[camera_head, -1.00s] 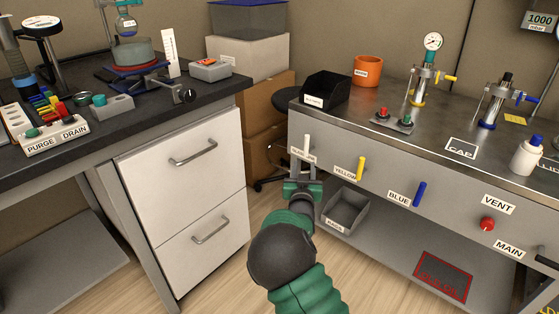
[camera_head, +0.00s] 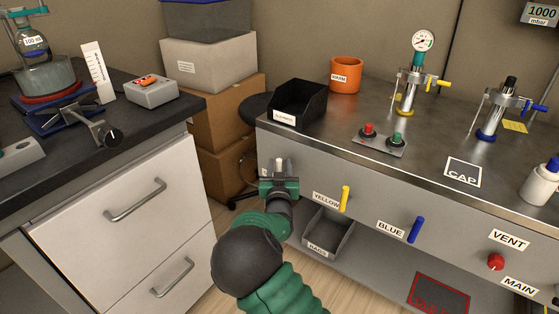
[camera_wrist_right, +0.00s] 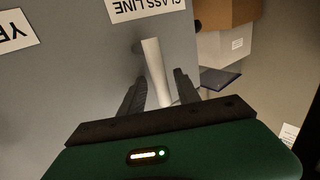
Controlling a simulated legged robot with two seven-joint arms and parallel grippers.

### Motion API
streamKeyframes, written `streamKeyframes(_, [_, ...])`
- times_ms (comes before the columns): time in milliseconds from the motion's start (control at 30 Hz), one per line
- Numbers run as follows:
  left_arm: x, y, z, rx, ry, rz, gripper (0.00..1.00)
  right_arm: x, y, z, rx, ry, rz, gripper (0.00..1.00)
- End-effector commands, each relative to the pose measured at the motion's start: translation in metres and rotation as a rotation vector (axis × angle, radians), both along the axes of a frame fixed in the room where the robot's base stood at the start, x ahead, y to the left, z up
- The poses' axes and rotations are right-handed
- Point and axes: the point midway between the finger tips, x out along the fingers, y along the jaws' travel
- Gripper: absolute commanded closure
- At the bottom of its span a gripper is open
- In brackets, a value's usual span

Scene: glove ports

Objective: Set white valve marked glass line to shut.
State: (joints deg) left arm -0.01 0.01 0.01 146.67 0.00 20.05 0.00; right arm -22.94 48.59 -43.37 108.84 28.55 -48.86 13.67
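The white valve handle (camera_head: 279,163) is on the front panel of the right bench, mostly hidden behind my right gripper (camera_head: 279,180) in the head view. In the right wrist view the white handle (camera_wrist_right: 155,68) runs between the two fingers of my right gripper (camera_wrist_right: 160,88). The fingers are open, one on each side of the handle, with a small gap showing on the right. The label reading "GLASS LINE" (camera_wrist_right: 145,8) appears upside down beside the handle. My left gripper is not in view.
The yellow valve (camera_head: 345,198) and blue valve (camera_head: 415,230) are to the right on the same panel, with a red VENT knob (camera_head: 495,262) beyond. A grey bin (camera_head: 329,232) sits below. The left cabinet (camera_head: 120,225) stands across a narrow gap.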

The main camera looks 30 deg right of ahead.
Motion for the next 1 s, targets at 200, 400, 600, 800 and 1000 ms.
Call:
streamKeyframes(200, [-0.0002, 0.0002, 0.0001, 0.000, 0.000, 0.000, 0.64, 0.0005, 0.0002, -0.0003, 0.001, 0.001, 0.001, 0.65])
streamKeyframes(400, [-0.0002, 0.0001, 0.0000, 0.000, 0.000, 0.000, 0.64, 0.0009, -0.0007, -0.0013, 0.002, 0.001, 0.001, 0.91])
streamKeyframes(600, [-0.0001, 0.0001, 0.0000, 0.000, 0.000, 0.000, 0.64, 0.0010, -0.0009, -0.0015, 0.002, 0.001, 0.000, 1.00])
streamKeyframes(800, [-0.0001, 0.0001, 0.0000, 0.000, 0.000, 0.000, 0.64, 0.0011, -0.0009, -0.0017, 0.003, 0.002, 0.001, 1.00])
streamKeyframes(1000, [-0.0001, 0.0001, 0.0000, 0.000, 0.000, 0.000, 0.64, 0.0011, -0.0006, -0.0019, 0.003, 0.002, 0.001, 1.00])
